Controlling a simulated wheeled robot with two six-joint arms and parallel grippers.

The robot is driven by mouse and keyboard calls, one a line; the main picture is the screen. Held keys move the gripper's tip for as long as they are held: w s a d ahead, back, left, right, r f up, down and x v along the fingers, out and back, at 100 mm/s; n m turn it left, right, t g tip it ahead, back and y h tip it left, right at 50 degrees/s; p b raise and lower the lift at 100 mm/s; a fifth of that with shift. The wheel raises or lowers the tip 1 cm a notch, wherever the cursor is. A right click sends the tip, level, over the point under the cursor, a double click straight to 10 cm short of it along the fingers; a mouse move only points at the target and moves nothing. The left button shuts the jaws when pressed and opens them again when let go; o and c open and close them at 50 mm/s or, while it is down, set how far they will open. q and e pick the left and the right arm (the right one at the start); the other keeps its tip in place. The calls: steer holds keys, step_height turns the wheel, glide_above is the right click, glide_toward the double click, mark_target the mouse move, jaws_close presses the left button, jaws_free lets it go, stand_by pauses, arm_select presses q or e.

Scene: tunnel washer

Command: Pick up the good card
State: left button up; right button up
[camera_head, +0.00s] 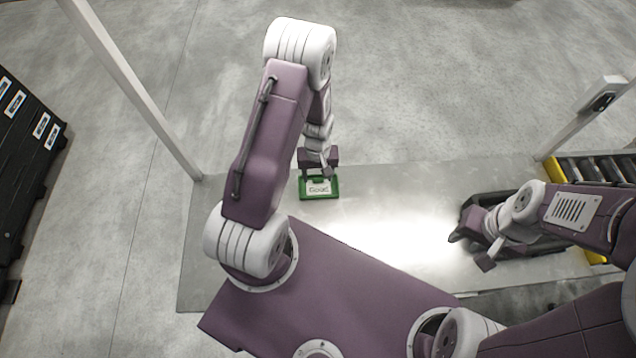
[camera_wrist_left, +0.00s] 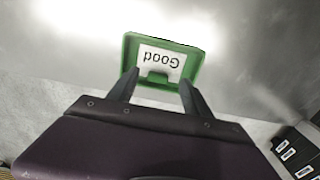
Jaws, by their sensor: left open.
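The good card is a green-framed card (camera_head: 319,188) with a white label reading "Good". It lies on the metal table (camera_head: 230,220) near its far edge in the head view. My left gripper (camera_head: 318,174) is right at the card's far side. In the left wrist view the card (camera_wrist_left: 163,58) appears upside down, and the open fingers of my left gripper (camera_wrist_left: 158,88) are at either side of its near edge. I cannot tell whether the fingers touch it. My right gripper (camera_head: 468,252) is over the right part of the table, and its jaw state is unclear.
A dark tray-like object (camera_head: 545,246) lies under my right arm. A roller conveyor with yellow sides (camera_head: 565,170) stands at the right. Grey posts (camera_head: 140,95) rise at left and right. A black cabinet (camera_head: 25,150) stands far left. The table's middle is clear.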

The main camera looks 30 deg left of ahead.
mark_target(319, 186)
arm_select(q)
steer(key=shift+w+f, duration=0.25)
steer(key=shift+f, duration=0.95)
steer(key=shift+w+a+f, duration=0.1)
steer(key=shift+w+f, duration=0.1)
steer(key=shift+s, duration=0.1)
steer(key=shift+s+r, duration=0.1)
steer(key=c, duration=1)
jaws_close()
arm_select(e)
steer(key=shift+w+a+r, duration=0.1)
steer(key=shift+w+r, duration=0.2)
steer(key=shift+w, duration=0.05)
